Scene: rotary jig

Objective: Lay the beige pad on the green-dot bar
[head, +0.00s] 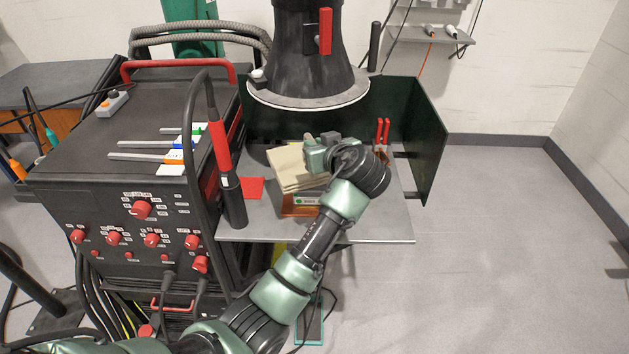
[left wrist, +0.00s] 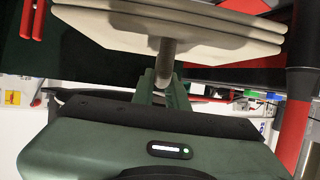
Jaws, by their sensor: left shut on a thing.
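The beige pad (head: 288,168), which looks like stacked flat plates, is in the middle of the head view, over the grey table. My left gripper (head: 318,156) is at its right side. In the left wrist view the pad (left wrist: 165,27) crosses the top, with a grey peg (left wrist: 166,62) on the near side. My left gripper (left wrist: 165,88) is shut on that peg. Below the pad is an orange-brown piece (head: 298,209) with a pale strip with a green mark (head: 308,200); I cannot tell whether this is the green-dot bar. My right gripper is not in view.
A dark column with a round flange (head: 310,95) stands above the table (head: 375,227). Dark green panels (head: 425,135) close its back and right. A red and black torch (head: 222,140) stands at the left. A black machine (head: 130,200) bears rods with coloured handles. A red sheet (head: 252,187) lies nearby.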

